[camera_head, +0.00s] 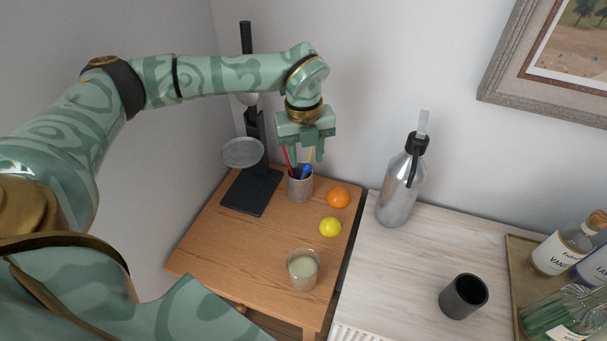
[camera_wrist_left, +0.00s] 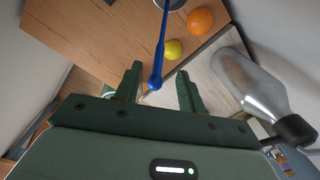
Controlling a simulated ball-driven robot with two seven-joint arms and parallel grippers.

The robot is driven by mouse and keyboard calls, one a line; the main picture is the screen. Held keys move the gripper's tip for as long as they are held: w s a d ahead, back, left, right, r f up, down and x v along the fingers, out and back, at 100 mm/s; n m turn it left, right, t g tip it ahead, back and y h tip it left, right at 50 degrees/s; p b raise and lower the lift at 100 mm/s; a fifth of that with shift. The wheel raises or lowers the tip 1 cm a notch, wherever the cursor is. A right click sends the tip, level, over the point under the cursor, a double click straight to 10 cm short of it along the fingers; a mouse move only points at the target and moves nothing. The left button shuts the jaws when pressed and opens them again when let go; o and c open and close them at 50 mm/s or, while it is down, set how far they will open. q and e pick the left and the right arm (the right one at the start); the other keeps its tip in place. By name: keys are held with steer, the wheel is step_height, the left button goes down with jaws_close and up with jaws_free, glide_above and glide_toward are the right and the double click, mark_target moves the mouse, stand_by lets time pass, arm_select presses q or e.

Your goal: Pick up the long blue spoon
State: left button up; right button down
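The long blue spoon stands in a grey cup (camera_head: 300,188) on the wooden table, and its blue part (camera_head: 306,171) shows just below my left gripper (camera_head: 307,162). In the left wrist view the blue spoon (camera_wrist_left: 161,45) runs from the cup's rim at the top edge down to a rounded end between the two fingers of my left gripper (camera_wrist_left: 160,70). Those fingers are open, with gaps on both sides of the spoon. A red utensil (camera_head: 288,155) and a pale yellowish one (camera_head: 310,154) also stand by the fingers. My right gripper is not in view.
A black stand with a round grey pan (camera_head: 242,152) is left of the cup. An orange (camera_head: 339,197), a lemon (camera_head: 330,227) and a glass (camera_head: 303,270) stand on the table (camera_head: 235,258). A metal bottle (camera_head: 400,190) and dark cup (camera_head: 463,297) are on the pale counter.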

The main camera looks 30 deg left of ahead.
mark_target(302, 177)
arm_select(q)
step_height(302, 177, down, 4)
steer(key=shift+s+f, duration=0.1)
steer(key=shift+s, duration=0.05)
steer(key=shift+f, duration=0.3)
jaws_close()
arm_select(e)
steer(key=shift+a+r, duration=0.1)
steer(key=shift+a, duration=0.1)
arm_select(q)
steer(key=shift+r, duration=0.15)
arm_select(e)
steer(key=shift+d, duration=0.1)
